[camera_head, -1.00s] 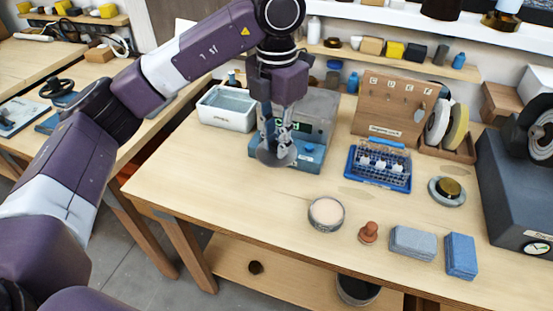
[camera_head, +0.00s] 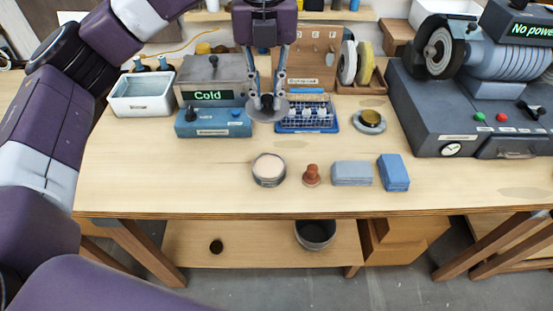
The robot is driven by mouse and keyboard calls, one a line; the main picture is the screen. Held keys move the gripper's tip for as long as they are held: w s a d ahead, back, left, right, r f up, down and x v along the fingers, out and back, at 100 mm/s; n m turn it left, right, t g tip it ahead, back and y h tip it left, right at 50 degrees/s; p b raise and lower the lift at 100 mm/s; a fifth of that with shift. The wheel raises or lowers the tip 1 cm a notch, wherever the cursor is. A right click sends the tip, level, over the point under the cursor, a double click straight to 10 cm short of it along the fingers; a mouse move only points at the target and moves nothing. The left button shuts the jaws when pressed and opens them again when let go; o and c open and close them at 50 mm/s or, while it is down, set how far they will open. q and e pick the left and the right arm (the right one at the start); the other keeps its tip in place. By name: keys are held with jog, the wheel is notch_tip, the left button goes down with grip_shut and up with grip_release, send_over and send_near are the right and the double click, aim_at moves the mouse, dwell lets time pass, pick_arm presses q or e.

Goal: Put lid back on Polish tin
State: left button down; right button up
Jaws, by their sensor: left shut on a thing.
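The polish tin (camera_head: 269,172) stands open on the workbench, a round metal tin with pale pinkish polish showing inside. My left gripper (camera_head: 267,102) points down and is shut on a round grey metal lid (camera_head: 267,114). The gripper's fingers hide part of the lid's middle. My right gripper is not in view.
A brown knob-shaped stamp (camera_head: 311,175), a grey block (camera_head: 352,173) and a blue block (camera_head: 393,172) lie right of the tin. Behind are a heater marked Cold (camera_head: 211,97), a blue rack (camera_head: 307,118) and a small brass-topped dish (camera_head: 369,121). A grinder (camera_head: 470,90) stands right.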

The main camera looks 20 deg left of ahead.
pick_arm(q)
notch_tip(320, 180, down, 7)
jog(key=p, duration=0.3)
send_over(269, 167)
notch_tip(269, 167, down, 6)
jog(key=shift+f, duration=0.15)
notch_tip(269, 167, down, 4)
jog(key=shift+f, duration=0.1)
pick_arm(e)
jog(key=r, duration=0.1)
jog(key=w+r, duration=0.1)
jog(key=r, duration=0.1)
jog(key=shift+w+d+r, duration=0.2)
pick_arm(q)
jog(key=shift+f+b, duration=0.4)
jog(key=shift+f, duration=0.15)
jog(key=c, duration=1.8)
grip_release()
jog(key=shift+r, duration=0.1)
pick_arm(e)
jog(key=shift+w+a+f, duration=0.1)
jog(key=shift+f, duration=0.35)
